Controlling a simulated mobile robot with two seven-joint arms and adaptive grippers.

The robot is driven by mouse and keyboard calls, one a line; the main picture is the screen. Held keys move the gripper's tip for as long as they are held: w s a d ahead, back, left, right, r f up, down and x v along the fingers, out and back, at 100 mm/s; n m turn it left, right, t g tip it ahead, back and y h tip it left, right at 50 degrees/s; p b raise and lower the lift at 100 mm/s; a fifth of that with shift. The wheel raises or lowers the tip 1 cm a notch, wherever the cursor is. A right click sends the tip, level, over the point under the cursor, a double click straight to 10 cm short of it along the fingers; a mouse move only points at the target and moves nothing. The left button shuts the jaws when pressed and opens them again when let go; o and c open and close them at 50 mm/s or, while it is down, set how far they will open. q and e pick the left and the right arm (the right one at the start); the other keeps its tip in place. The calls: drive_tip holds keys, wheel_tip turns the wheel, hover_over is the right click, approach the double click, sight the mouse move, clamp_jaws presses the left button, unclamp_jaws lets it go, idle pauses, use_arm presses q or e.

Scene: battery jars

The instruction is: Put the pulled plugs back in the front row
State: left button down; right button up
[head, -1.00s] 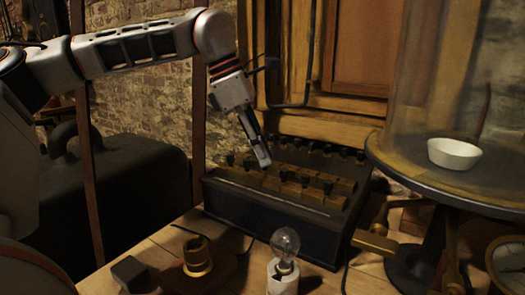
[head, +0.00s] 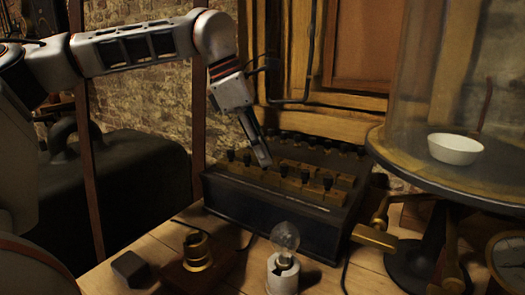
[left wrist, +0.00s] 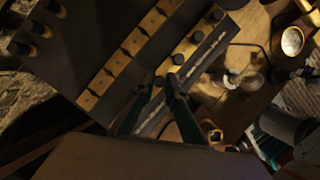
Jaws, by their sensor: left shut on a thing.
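The dark plug box (head: 262,206) carries brass blocks (head: 310,193) with black-headed plugs. My left gripper (head: 264,161) points down at the front row and is shut on a black plug at its fingertips. In the left wrist view, the fingers (left wrist: 157,91) close around this plug (left wrist: 158,82), at the brass front strip. Whether it is fully seated is hidden. Other front-row plugs (left wrist: 198,36) stand upright beside it. The middle brass strip (left wrist: 130,45) shows small empty holes. A back row of plugs (left wrist: 38,28) stands on the dark lid. My right gripper is not in view.
A bulb (head: 285,237) on a white base and a brass fitting (head: 197,250) stand in front of the box. A small dark block (head: 130,268) lies at the front left. A round stand (head: 480,185) with a white bowl (head: 454,149) and glass jar is close on the right.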

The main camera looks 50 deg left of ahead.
use_arm(q)
drive_tip(key=shift+f, duration=0.25)
drive_tip(key=c, duration=2)
unclamp_jaws()
drive_tip(key=shift+o, duration=0.2)
drive_tip(key=v, duration=1.2)
drive_tip(key=shift+d, duration=0.1)
